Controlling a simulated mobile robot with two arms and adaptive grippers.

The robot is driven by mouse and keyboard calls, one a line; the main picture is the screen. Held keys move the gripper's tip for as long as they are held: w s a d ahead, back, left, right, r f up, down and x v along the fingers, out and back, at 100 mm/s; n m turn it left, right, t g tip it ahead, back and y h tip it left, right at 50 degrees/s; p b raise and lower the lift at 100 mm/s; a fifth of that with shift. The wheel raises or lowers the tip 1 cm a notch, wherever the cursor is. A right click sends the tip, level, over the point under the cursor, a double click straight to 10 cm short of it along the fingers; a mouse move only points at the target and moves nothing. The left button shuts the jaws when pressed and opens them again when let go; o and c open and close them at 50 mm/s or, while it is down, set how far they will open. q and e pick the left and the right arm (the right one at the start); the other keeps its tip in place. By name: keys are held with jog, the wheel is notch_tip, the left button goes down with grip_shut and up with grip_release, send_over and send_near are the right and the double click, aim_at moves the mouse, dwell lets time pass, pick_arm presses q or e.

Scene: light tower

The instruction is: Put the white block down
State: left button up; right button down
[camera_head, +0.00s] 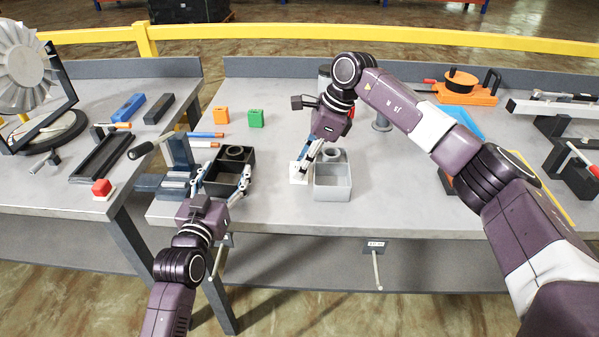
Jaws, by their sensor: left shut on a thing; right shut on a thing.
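The white block (297,175) is small and sits low at the fingertips of my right gripper (304,163), which is shut on it. The gripper points down and hides part of the block. I cannot tell whether the block's underside touches the table. My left gripper (223,178) is shut on a black block-shaped holder (229,184) with a square hollow and a round ring, its fingers on either side. The holder is at the near part of the table (272,211).
A matching light grey holder (332,194) stands just right of the white block. A grey-blue vise-like fixture (165,184) is left of the black holder. The table between the green block and black holder is mostly clear.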

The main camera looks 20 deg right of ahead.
jog(key=shift+r, duration=0.2)
jog(key=r, duration=0.9)
jog(key=shift+a+r, duration=0.1)
jog(key=shift+a, duration=0.15)
jog(key=w+a+r+m+t+h, duration=0.1)
jog(key=w+a+m+t+h, duration=0.15)
jog(key=a+m, duration=1.1)
jog(key=n, duration=0.4)
send_over(226, 181)
jog(key=s, duration=0.2)
jog(key=shift+m, duration=0.25)
jog(key=f, duration=1)
jog(key=shift+d, duration=0.4)
jog(key=shift+f, duration=0.1)
jog(key=c, duration=1.7)
grip_release()
